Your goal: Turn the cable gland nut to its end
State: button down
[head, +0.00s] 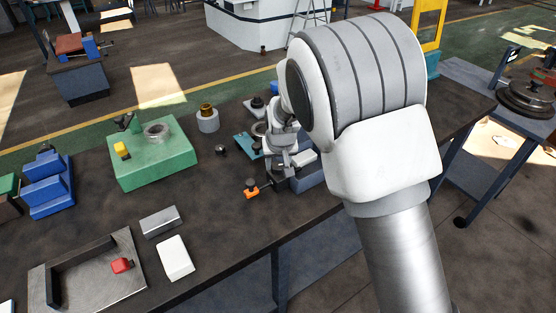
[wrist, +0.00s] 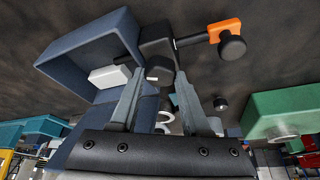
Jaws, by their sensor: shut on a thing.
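The cable gland nut appears to be the dark, faceted black piece (wrist: 157,46) at the top middle of the wrist view, beside a blue-grey box (wrist: 95,48). A thin rod runs from it to an orange lever (wrist: 224,30) with a black knob. My gripper (wrist: 160,78) has its two fingers on either side of the black piece's lower part and is shut on it. In the head view my gripper (head: 283,166) is low over the bench, mostly hidden by its own wrist, and the orange lever (head: 252,193) sticks out to its left.
A green block (head: 155,170) with a metal ring stands left of the gripper. A metal tray (head: 90,290) and white block (head: 174,259) lie in front. Bare bench lies between.

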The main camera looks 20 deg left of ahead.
jog(key=m+h+p, duration=0.1)
jog(key=m, duration=0.2)
jog(key=shift+s+a+r, duration=0.1)
jog(key=shift+a, duration=0.05)
jog(key=shift+m+h+p, duration=0.65)
jog(key=shift+m+h, duration=0.15)
jog(key=shift+m, duration=1.1)
jog(key=shift+c, duration=1.8)
grip_release()
jog(key=v, duration=1.7)
jog(key=shift+s, duration=0.2)
